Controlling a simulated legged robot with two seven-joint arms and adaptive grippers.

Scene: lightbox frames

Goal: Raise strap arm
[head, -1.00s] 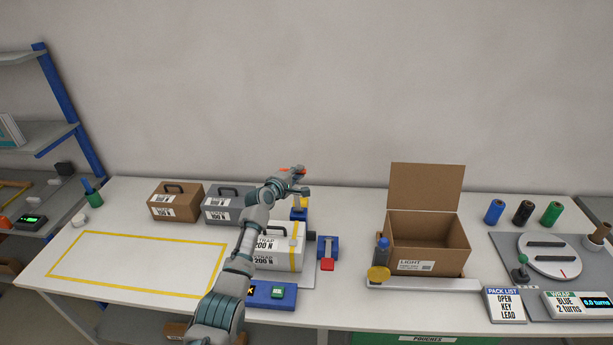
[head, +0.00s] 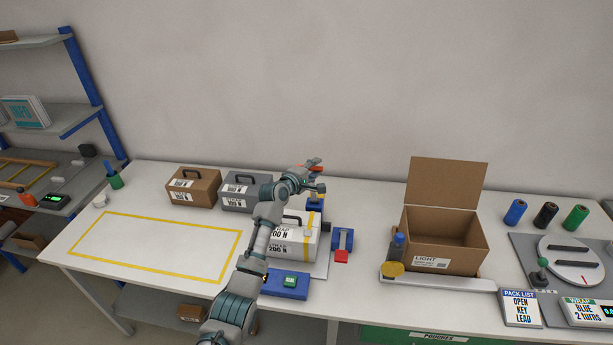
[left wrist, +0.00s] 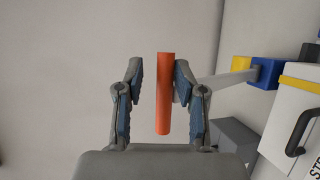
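The strap arm shows in the left wrist view as a grey bar (left wrist: 222,84) with an orange handle (left wrist: 163,94), joined to a blue and yellow block (left wrist: 262,72). My left gripper (left wrist: 160,93) is open, with one finger on each side of the handle. A gap shows at the left finger; the handle lies close to the right finger, and contact cannot be told. In the head view the left gripper (head: 314,177) is behind the white strap box (head: 291,243), and only a bit of the orange handle (head: 314,161) shows. My right gripper is not in view.
A brown box (head: 193,187) and a grey box (head: 246,191) stand left of the gripper. A blue clamp with a red tab (head: 342,244) is right of the strap box. An open carton (head: 440,237) stands further right. The yellow-outlined table area (head: 155,245) is clear.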

